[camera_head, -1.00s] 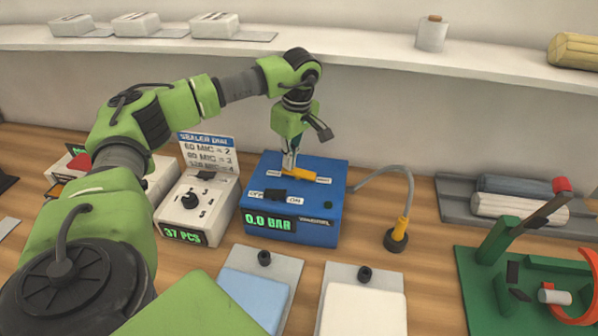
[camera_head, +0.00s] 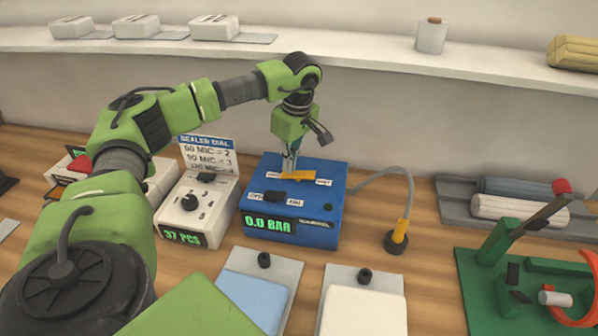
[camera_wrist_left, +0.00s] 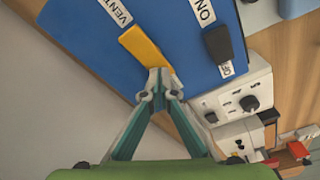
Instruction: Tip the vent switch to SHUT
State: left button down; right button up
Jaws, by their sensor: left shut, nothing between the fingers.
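The yellow vent switch (camera_head: 297,185) sits on top of the blue pump box (camera_head: 257,217). It also shows in the left wrist view (camera_wrist_left: 141,46), with a VENT label (camera_wrist_left: 115,10) beyond its far end. My left gripper (camera_head: 289,174) is shut and empty, pointing down at the switch. In the left wrist view its fingertips (camera_wrist_left: 158,82) meet at the switch's near end, away from VENT, and appear to touch it. The fingers hide that end and any label there. I cannot tell surely which way the switch is tipped. My right gripper is not in view.
A black OFF/ON switch (camera_head: 275,195) is on the same box, in front of the vent switch. A white sealer dial box (camera_head: 186,212) stands close on the left. A grey hose (camera_head: 386,168) leads right to a yellow nozzle (camera_head: 402,230). Two trays lie in front.

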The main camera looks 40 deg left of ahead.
pick_arm(q)
notch_tip(320, 180, up, 6)
jog(key=p, duration=0.4)
jog(key=shift+r+p, duration=0.2)
jog(key=shift+p, duration=0.2)
dwell(0.3)
